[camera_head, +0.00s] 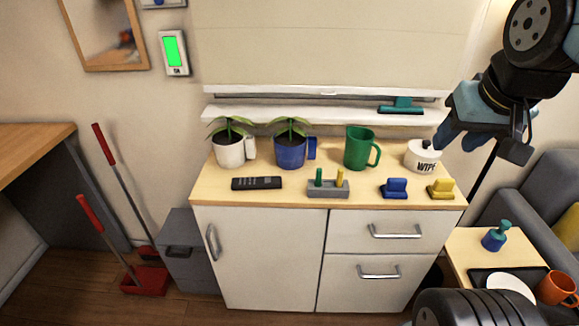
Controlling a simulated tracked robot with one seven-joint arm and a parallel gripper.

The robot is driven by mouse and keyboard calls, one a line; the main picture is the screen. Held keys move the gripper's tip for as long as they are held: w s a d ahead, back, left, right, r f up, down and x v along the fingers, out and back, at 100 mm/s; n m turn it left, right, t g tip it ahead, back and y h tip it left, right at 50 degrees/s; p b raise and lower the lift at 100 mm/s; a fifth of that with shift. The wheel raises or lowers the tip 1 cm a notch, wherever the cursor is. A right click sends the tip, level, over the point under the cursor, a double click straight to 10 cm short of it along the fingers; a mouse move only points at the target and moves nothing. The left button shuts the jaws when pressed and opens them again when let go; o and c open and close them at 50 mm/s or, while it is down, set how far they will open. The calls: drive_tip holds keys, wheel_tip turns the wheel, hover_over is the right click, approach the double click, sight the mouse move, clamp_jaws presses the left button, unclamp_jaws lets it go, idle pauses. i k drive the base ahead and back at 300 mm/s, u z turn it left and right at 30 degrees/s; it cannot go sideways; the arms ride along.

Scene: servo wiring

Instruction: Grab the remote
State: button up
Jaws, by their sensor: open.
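The remote (257,183) is black with small buttons. It lies flat on the wooden top of the white cabinet (262,262), near its front left edge. My gripper (447,143) is at the upper right, next to the white wipes tub and well to the right of the remote. It is open, and I see nothing held in it. I cannot tell whether a finger touches the tub.
Behind the remote stand a white potted plant (230,150) and a blue potted plant (290,151). Right of it are a grey holder (328,190), a green jug (359,150), a blue clip (395,188), a yellow clip (440,189) and the wipes tub (422,158).

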sight(265, 182)
drive_tip(key=u, duration=0.2)
drive_tip(key=i, duration=0.15)
drive_tip(key=z, duration=2)
drive_tip(key=k, duration=1.6)
drive_tip(key=u, duration=0.9)
drive_tip(key=i, duration=0.2)
drive_tip(key=u, duration=1.1)
drive_tip(key=i, duration=0.8)
drive_tip(key=z, duration=0.05)
